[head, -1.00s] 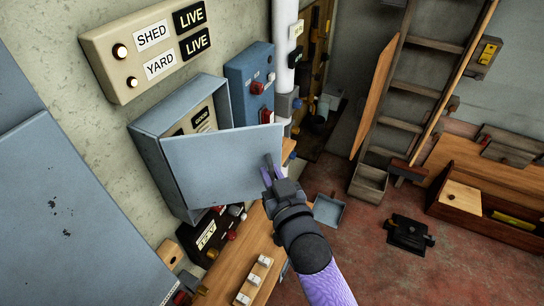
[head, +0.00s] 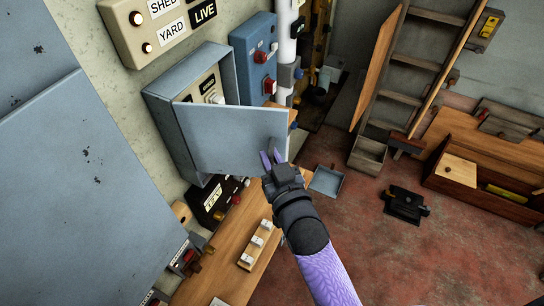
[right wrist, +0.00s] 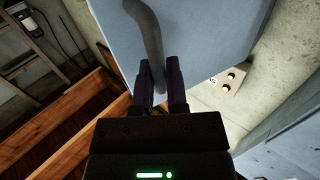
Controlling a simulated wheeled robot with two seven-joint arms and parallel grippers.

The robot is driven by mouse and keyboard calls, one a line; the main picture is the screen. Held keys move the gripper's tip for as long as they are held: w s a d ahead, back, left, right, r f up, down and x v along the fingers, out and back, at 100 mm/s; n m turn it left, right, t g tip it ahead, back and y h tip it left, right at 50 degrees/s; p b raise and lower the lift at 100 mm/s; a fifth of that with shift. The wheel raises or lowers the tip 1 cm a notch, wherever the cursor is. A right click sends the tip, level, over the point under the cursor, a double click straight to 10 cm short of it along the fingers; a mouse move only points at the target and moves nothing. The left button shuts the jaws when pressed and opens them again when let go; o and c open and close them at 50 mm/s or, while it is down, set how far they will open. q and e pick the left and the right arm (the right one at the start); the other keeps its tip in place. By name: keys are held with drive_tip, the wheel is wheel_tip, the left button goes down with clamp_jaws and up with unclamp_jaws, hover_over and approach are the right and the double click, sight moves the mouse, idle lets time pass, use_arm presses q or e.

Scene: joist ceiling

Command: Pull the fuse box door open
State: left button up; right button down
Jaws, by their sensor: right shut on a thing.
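The fuse box (head: 160,95) is a blue-grey metal box on the wall in the head view. Its door (head: 225,145) is hinged on the left and stands partly open, with the right edge swung out from the box. A label and a pale knob (head: 213,97) show inside; the door hides the rest. My right gripper (head: 268,160) is at the door's lower right, shut on the grey bar handle. In the right wrist view the fingers (right wrist: 160,85) close around the lower end of the curved handle (right wrist: 147,35), in front of the door (right wrist: 200,30). My left gripper is out of view.
A blue switch box (head: 250,55) and a white pipe (head: 284,50) are right of the fuse box. A wooden bench (head: 225,250) with small switches lies below. A large grey panel (head: 75,180) fills the left. The red floor (head: 400,255) on the right is partly clear.

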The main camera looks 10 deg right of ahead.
drive_tip(key=c, duration=0.7)
unclamp_jaws()
drive_tip(key=shift+a, duration=0.15)
drive_tip(key=shift+s, duration=0.1)
